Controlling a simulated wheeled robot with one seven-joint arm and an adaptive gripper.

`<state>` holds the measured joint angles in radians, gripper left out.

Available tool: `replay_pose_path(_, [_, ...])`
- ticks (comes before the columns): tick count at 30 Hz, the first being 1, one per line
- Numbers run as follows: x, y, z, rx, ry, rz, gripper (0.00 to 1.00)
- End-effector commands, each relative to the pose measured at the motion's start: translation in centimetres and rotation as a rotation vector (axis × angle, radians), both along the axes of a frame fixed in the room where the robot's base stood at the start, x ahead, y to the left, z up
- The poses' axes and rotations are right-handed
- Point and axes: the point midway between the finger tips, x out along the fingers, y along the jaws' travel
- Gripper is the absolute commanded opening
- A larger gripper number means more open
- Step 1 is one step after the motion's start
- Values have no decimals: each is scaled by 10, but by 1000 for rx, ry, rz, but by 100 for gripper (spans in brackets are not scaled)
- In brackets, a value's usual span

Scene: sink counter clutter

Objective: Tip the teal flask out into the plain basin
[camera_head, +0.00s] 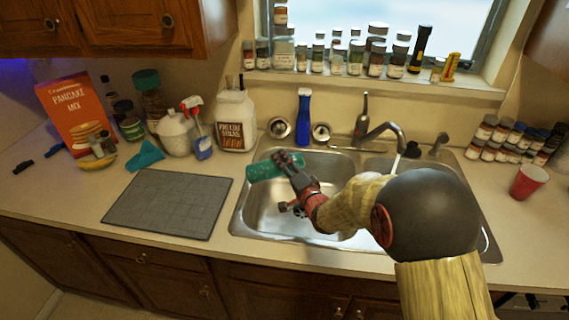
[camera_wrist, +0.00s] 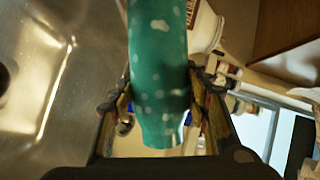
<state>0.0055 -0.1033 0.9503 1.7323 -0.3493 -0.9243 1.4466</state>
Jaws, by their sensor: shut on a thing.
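The teal flask (camera_head: 263,171) has pale spots and lies almost on its side in the air, over the left rim of the left sink basin (camera_head: 262,215). My gripper (camera_head: 290,160) is shut on it. In the wrist view the flask (camera_wrist: 158,60) runs between the two fingers of my gripper (camera_wrist: 160,95), with its narrower end toward the camera. I cannot see inside it or any contents leaving it. The right basin (camera_head: 376,165) is largely hidden by my arm.
A grey mat (camera_head: 168,204) lies left of the sink. A blue bottle (camera_head: 303,116), the faucet (camera_head: 385,130) and a white jug (camera_head: 236,118) stand behind it. A red cup (camera_head: 528,181) and several small jars (camera_head: 510,140) stand at right.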

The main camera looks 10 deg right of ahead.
Motion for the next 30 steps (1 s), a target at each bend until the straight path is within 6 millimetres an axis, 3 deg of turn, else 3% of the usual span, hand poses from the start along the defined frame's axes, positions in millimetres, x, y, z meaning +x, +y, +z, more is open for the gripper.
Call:
replay_pose_path(1, [0,1,11,-32,0,1,17])
replay_pose_path(12, [0,-4,39,-368,36,1,17])
replay_pose_path(30, [-3,-26,51,-911,99,1,17])
